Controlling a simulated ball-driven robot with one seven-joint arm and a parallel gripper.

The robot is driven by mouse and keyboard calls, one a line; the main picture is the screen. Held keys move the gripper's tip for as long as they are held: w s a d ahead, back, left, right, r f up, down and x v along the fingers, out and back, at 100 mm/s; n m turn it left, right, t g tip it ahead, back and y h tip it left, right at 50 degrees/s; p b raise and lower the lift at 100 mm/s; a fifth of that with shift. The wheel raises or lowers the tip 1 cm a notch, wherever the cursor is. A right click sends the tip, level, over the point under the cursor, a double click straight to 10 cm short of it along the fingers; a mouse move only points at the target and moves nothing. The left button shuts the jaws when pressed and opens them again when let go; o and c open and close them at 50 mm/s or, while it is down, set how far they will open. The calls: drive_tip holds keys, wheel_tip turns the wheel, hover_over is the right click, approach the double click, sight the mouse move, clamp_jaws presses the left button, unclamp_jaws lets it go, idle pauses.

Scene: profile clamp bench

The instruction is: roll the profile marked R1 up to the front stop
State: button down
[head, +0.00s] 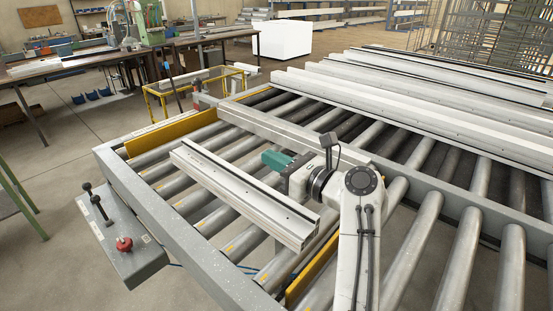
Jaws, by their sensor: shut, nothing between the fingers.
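A long light-grey profile (240,196) lies across the rollers of the near bed, running from upper left to lower right. I cannot read any R1 mark on it. My gripper (267,159), with a teal end, is behind the profile's middle, on its far side, pointing towards it. It looks shut and empty; whether it touches the profile is unclear. A grey frame beam (165,220) runs along the near-left edge of the bed, with bare rollers between it and the profile. I cannot tell for sure which part is the front stop.
Yellow plates (172,133) stand at the bed's ends. A grey rail (270,128) runs behind the profile. Several more profiles (400,112) lie farther back on rollers. A control box (124,242) with a red button and levers hangs outside the near-left edge.

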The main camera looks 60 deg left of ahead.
drive_tip(key=p, duration=0.4)
hover_over(319, 222)
drive_tip(key=v, duration=0.5)
drive_tip(key=f, duration=1)
drive_tip(key=shift+s+a+p, duration=0.1)
drive_tip(key=shift+a+p, duration=0.3)
drive_tip(key=shift+s+a+r, duration=0.1)
drive_tip(key=shift+a, duration=0.2)
drive_tip(key=shift+a+p, duration=0.2)
drive_tip(key=shift+p, duration=0.1)
